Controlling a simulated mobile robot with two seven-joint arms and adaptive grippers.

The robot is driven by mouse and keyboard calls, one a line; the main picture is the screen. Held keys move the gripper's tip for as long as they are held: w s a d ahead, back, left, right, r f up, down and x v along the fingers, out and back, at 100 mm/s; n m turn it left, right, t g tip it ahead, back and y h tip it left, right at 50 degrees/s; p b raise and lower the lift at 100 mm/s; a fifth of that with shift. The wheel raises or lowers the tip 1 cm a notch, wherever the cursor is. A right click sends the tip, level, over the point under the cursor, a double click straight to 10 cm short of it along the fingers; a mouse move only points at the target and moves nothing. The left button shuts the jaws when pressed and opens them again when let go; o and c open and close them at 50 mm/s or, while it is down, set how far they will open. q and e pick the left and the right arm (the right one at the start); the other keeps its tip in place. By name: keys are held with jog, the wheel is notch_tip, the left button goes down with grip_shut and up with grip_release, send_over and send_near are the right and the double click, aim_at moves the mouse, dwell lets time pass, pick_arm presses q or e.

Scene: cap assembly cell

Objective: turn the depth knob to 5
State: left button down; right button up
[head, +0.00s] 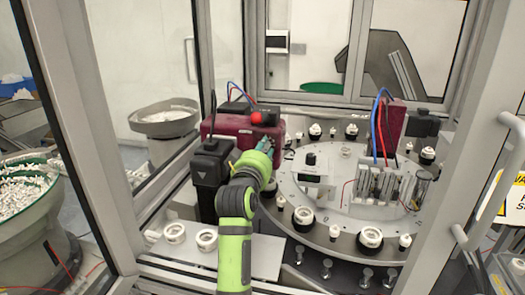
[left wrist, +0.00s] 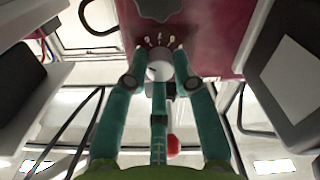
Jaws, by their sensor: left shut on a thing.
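The depth knob (left wrist: 160,70) is a small light round knob on the face of the dark red unit (left wrist: 205,30). Pale marks arc around the knob's upper side in the left wrist view, too small to read surely. I cannot tell which number it points to. In the head view the red unit (head: 226,127) stands at the back left of the cell, and the knob is hidden by my gripper. My left gripper (left wrist: 160,78) has teal fingers shut on the knob, one on each side and one below; it also shows in the head view (head: 267,147). My right gripper is not in view.
A red ball-shaped button (head: 262,117) sits by the red unit, near my fingers. A black box (head: 209,170) stands left of my gripper. The round indexing table (head: 330,212) with several white cap parts lies to the right. Cell frame posts stand on both sides.

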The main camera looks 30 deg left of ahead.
pick_arm(q)
jog(key=c, duration=1)
grip_release()
jog(key=shift+w+f, duration=0.1)
